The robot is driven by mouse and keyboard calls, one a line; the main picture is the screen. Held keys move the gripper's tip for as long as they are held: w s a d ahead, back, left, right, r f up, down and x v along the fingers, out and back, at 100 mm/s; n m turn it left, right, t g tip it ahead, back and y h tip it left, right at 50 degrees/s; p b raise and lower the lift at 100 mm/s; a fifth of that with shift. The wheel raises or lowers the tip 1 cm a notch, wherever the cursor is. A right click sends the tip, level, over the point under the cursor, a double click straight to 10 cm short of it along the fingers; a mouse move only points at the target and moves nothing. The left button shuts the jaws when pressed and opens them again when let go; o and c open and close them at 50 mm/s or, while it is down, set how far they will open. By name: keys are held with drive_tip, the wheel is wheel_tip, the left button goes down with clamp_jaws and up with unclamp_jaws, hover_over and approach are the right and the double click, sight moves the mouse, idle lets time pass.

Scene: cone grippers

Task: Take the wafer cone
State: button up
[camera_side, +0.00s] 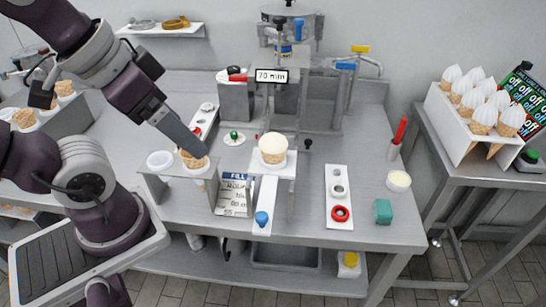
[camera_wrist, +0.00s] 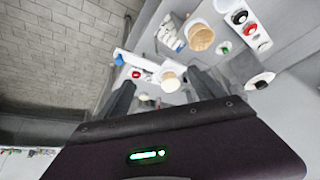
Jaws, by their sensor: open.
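A tan wafer cone (camera_side: 191,163) sits upright in a small grey stand on the steel table, beside an empty white ring. It also shows in the wrist view (camera_wrist: 200,37), above and beyond my right fingertip. My gripper (camera_side: 198,152) is open and empty; its finger comes down from the upper left and overlaps the cone's top in the side view. I cannot tell whether they touch. In the wrist view the gripper (camera_wrist: 163,80) has its fingers spread apart, and a cream-topped cone (camera_wrist: 170,83) appears between them, farther off.
The cream-topped cone (camera_side: 272,148) stands in a holder to the right. A machine with levers (camera_side: 290,80) rises behind. A white strip (camera_side: 339,200) with rings and a green block (camera_side: 383,211) lie to the right. A rack of white-topped cones (camera_side: 480,105) stands far right.

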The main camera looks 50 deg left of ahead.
wheel_tip(320, 180, down, 3)
drive_tip(key=w+a+m+g+y, duration=0.1)
drive_tip(key=w+m+g+y, duration=0.15)
drive_tip(key=m, duration=0.35)
drive_tip(key=m+t+y, duration=0.4)
drive_tip(key=m+y, duration=0.4)
drive_tip(key=m, duration=1.1)
approach(273, 148)
drive_tip(key=w+a+f, duration=0.1)
drive_tip(key=w, duration=0.1)
drive_tip(key=x, duration=0.7)
drive_tip(key=shift+s+a+f, duration=0.1)
drive_tip(key=shift+s+a, duration=0.2)
drive_tip(key=shift+a, duration=0.05)
drive_tip(key=c, duration=0.9)
